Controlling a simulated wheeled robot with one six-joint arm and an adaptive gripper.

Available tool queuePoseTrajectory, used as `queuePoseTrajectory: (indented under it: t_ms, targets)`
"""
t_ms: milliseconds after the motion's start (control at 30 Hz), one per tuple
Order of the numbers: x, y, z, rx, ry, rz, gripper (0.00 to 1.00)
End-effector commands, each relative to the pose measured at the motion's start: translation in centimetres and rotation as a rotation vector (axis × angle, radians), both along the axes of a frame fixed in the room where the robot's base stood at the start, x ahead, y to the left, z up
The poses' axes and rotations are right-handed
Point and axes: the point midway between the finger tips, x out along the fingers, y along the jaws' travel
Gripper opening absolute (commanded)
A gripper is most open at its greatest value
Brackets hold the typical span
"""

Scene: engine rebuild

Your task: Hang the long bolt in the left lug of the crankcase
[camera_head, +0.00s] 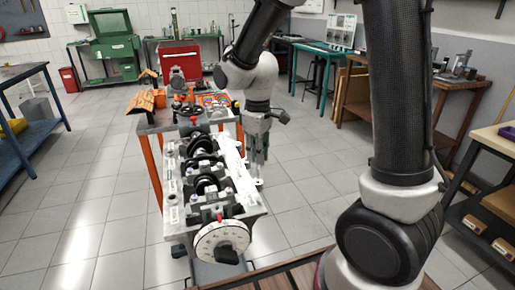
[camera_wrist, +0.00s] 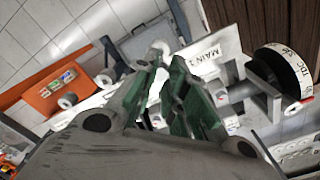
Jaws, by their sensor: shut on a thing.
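The crankcase (camera_head: 250,212) stands on a stand in the middle of the head view, with the crankshaft lying along its top. My gripper (camera_head: 259,158) hangs at its right side, pointing down. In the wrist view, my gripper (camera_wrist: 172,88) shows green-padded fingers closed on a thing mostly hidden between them. A pale rounded end (camera_wrist: 160,48) shows just beyond the fingertips. I take the held thing to be the long bolt, whose shape is hardly visible. I cannot make out the left lug, or whether the bolt touches the crankcase.
A white dial wheel (camera_head: 222,241) is at the crankcase's near end. It also shows in the wrist view (camera_wrist: 304,72). A cart with orange parts (camera_head: 146,101) stands behind. Tile floor is open to the left; a workbench (camera_head: 490,140) is at the right.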

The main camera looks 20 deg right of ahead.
Motion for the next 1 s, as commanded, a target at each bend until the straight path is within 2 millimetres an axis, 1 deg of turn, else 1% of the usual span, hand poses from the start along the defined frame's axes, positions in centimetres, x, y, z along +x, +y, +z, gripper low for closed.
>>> queuePoseTrajectory:
  t_ms: [567,1000]
  targets:
    - [0.0,0.0,-0.18,0.0,0.0,0.0,0.0]
    - [0.01,0.0,-0.81,0.0,0.0,0.0,0.0]
